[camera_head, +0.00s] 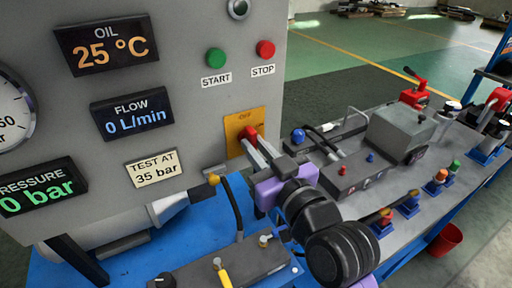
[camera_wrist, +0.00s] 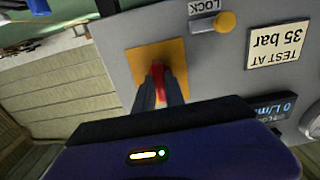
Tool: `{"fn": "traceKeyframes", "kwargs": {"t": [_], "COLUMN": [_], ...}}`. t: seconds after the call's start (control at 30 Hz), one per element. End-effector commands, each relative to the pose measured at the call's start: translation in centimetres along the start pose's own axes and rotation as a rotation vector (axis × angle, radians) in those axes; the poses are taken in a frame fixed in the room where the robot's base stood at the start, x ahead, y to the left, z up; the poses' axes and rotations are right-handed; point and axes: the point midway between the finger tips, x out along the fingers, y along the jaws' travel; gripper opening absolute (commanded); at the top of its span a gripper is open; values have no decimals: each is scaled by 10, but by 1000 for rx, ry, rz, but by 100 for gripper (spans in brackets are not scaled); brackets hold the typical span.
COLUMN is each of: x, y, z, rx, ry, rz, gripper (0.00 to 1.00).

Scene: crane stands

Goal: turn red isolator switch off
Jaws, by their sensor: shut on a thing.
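In the wrist view the red handle (camera_wrist: 157,70) shows between the fingers in front of the yellow plate (camera_wrist: 148,53). My gripper (camera_head: 253,146) reaches in from the lower right, its fingers shut on the red handle. In the wrist view my gripper (camera_wrist: 158,88) has a finger on each side of the handle. The fingers hide part of the switch, and its exact angle is hard to tell.
The panel carries a green START button (camera_head: 216,58), a red STOP button (camera_head: 265,50) and a pressure display (camera_head: 38,188) reading 0 bar. A yellow LOCK knob (camera_wrist: 226,21) is near the switch. A grey bench (camera_head: 440,165) with fittings stands at right.

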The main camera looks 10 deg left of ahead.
Motion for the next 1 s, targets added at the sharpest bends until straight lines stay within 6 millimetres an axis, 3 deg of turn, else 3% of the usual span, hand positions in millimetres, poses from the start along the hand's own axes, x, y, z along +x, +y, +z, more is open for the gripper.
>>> {"fn": "traceKeyframes", "kwargs": {"t": [0.17,0.2,0.3,0.67,1.0], "x": [0,0,0,-4,-56], "y": [-1,-1,0,0,0], "z": [3,3,2,2,2], "rx": [-1,-1,-1,1,1], "ry": [-6,-6,-5,-2,-3], "rz": [-1,-1,-1,1,2], "gripper": [0,22,36,36,36]}}
